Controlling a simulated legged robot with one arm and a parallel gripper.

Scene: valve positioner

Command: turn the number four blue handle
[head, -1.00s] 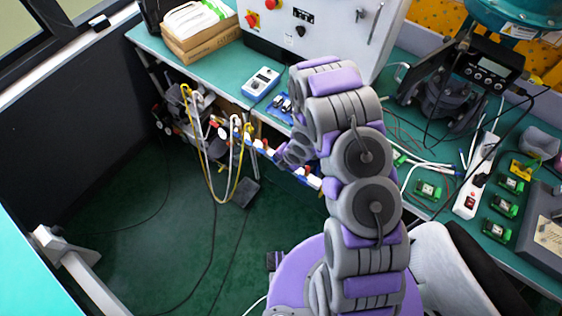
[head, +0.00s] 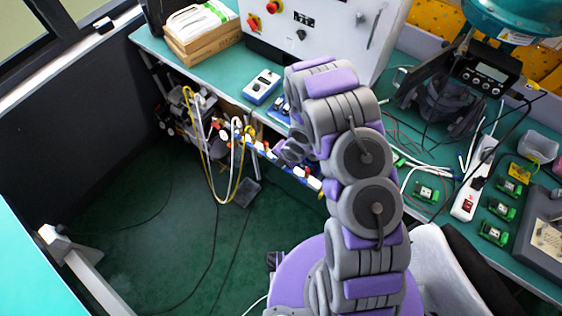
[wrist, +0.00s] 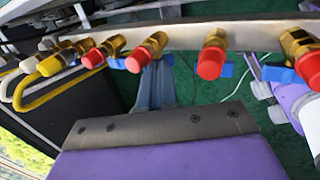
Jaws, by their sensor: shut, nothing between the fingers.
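A metal rail (wrist: 200,34) with a row of brass valves crosses the top of the wrist view. The valves carry red caps, and small blue handles show beside several of them, including one at the middle (wrist: 226,70) and one at the right (wrist: 277,73). No numbers are readable, so I cannot tell which handle is number four. My gripper (wrist: 156,85) is shut and empty, with its fingers reaching up just below the rail near a red-capped valve (wrist: 147,52). I cannot tell whether they touch a handle. In the head view my arm hides part of the rail.
White and yellow hoses (head: 213,150) hang from the rail's left end. The green workbench (head: 215,75) runs behind it, with a blue-and-white meter (head: 261,87) and a power strip (head: 473,180). Green floor (head: 160,240) lies open at the left, with cables across it.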

